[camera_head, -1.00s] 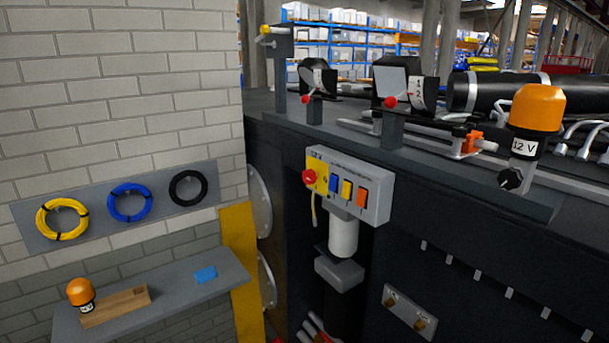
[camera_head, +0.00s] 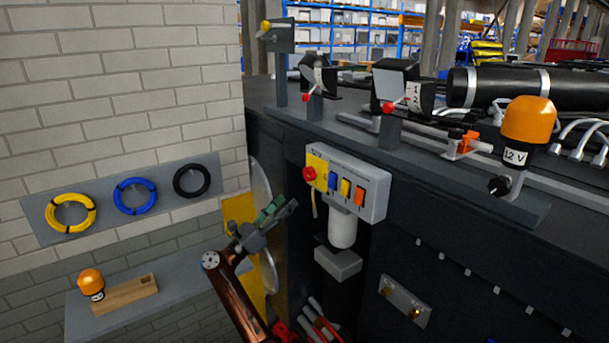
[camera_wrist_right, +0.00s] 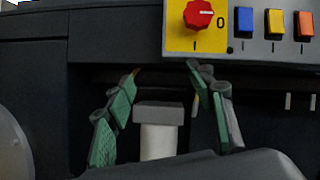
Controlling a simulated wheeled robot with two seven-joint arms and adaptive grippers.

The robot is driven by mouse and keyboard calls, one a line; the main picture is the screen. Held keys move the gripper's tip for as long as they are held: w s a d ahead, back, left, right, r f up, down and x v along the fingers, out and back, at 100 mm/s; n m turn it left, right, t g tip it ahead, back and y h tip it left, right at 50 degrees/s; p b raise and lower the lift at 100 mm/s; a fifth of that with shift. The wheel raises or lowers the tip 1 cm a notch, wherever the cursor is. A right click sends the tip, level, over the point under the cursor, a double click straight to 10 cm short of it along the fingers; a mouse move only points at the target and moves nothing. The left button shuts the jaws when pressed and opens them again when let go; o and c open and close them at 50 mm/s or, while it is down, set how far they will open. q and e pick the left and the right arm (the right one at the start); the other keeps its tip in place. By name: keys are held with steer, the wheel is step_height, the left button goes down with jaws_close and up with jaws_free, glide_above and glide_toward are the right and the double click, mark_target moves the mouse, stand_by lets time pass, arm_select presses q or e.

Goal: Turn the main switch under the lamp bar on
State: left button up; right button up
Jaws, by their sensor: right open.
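The main switch is a red knob (camera_head: 309,173) on a yellow plate at the left of a grey control box (camera_head: 372,202), below the lamp bar (camera_head: 450,176). In the right wrist view the red knob (camera_wrist_right: 199,14) shows at the top, its white mark toward the "0" on its right; an "I" is printed below. My right gripper (camera_head: 280,208) is left of the box and lower than the knob, apart from it. In the wrist view its green-padded fingers (camera_wrist_right: 164,70) are spread and empty, with the knob above them. My left gripper is out of view.
Blue, yellow and orange rockers (camera_head: 346,187) sit right of the knob. A grey-white cylinder (camera_head: 342,230) hangs under the box. An orange beacon (camera_head: 528,122) and lamps stand on the bar. A wall shelf (camera_head: 180,288) holds another beacon (camera_head: 91,283) and a wooden block.

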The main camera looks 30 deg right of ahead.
mark_target(306, 174)
steer(key=s+a+r+m+g+y+p, duration=0.1)
steer(key=s+r+m+g+y, duration=0.1)
steer(key=r+m, duration=0.25)
steer(key=s+a+r+m+g+y, duration=0.1)
steer(key=s+r+m+y, duration=0.2)
steer(key=r, duration=0.3)
steer(key=shift+m, duration=0.25)
steer(key=d, duration=0.2)
steer(key=d+p, duration=0.1)
steer(key=d, duration=0.1)
steer(key=d+p, duration=0.1)
steer(key=d, duration=0.1)
steer(key=shift+w+r, duration=0.25)
steer(key=shift+w+d, duration=0.1)
steer(key=shift+d, duration=0.45)
steer(key=shift+c, duration=0.4)
steer(key=c, duration=1.1)
